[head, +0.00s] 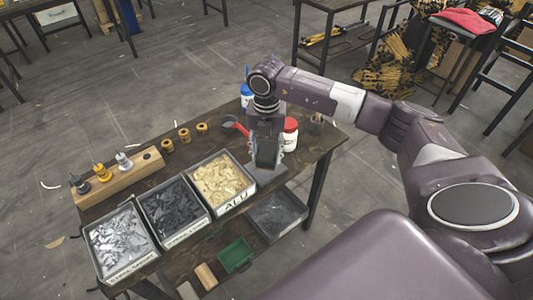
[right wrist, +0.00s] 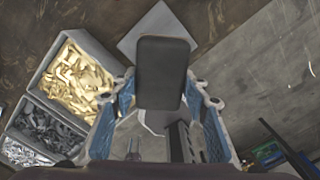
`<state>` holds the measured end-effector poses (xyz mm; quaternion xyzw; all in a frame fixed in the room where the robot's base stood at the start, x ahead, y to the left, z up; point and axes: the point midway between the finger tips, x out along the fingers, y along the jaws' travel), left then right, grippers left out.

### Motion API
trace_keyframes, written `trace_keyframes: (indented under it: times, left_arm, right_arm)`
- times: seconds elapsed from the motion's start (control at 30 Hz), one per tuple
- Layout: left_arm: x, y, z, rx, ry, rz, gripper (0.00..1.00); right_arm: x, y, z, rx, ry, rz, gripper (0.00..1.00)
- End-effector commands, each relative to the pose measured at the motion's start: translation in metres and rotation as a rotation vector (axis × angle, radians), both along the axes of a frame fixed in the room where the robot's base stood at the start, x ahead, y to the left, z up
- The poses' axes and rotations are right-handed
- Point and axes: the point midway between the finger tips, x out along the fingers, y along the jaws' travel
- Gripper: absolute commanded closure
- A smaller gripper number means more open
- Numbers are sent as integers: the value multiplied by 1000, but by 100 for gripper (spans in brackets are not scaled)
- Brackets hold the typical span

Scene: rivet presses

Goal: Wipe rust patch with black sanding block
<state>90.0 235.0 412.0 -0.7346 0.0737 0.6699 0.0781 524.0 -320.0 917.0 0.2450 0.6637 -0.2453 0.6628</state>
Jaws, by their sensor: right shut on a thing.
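My right gripper (head: 266,150) is shut on the black sanding block (right wrist: 162,72), a dark rounded slab between its blue finger pads. In the head view the block (head: 266,154) shows below the wrist, over the front right part of the workbench. A grey metal plate (head: 268,178) lies under it and shows partly behind the block in the right wrist view (right wrist: 142,40). I cannot make out the rust patch; the block and gripper hide part of the plate. Whether the block touches the plate is unclear. My left gripper is not in view.
Bins of pale gold (head: 246,192), dark (head: 203,221) and silver pieces (head: 147,259) stand left of the plate. A red-and-white jar (head: 290,135), a blue-and-white jar (head: 246,91) and a red tool (head: 236,124) are close to the gripper. A wooden block with fittings (head: 116,178) lies far left.

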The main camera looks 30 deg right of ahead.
Motion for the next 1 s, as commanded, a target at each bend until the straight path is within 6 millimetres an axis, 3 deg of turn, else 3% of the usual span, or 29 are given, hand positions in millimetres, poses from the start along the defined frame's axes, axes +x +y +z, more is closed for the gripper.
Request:
trace_keyframes:
  times: [0.17,0.5,1.0]
  left_arm:
    - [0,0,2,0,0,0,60]
    - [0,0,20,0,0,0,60]
    - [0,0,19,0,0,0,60]
  right_arm:
    - [0,0,2,0,0,0,85]
    - [0,0,30,-1,0,0,85]
    - [0,0,30,0,0,0,85]
